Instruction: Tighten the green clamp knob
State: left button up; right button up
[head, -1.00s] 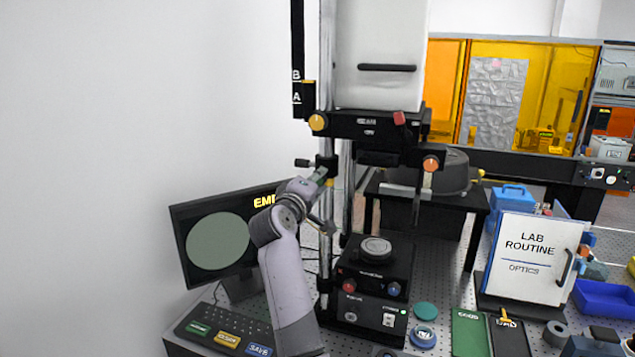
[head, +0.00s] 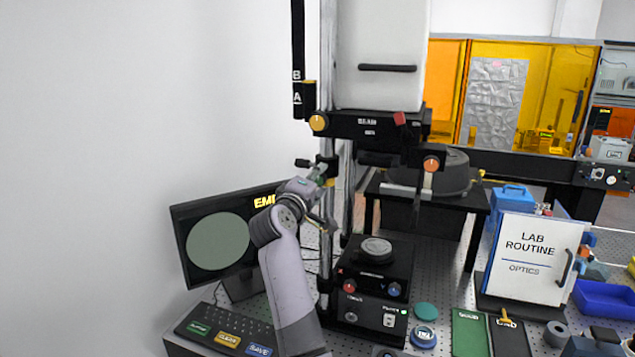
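My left gripper (head: 323,200) is at the vertical metal post of the interferometer (head: 357,135), at the height of a black clamp block (head: 327,164). A small patch of green (head: 317,173) shows there, right at the gripper; it may be the green clamp knob, but most of it is hidden. A black side handle (head: 303,163) sticks out left of the block. The fingers are small and partly merge with the post, so I cannot tell whether they are shut on the knob.
A monitor (head: 218,240) stands left of my forearm, with a keypad (head: 228,330) below it. The black stage unit (head: 372,285) with red and blue knobs is right of the arm. A "LAB ROUTINE" board (head: 533,258) and a blue bin (head: 605,300) stand at the right.

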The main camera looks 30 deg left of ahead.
dwell(0.3)
pick_arm(q)
jog(key=v, duration=0.7)
jog(key=shift+s, duration=0.2)
jog(key=shift+d+f, duration=0.1)
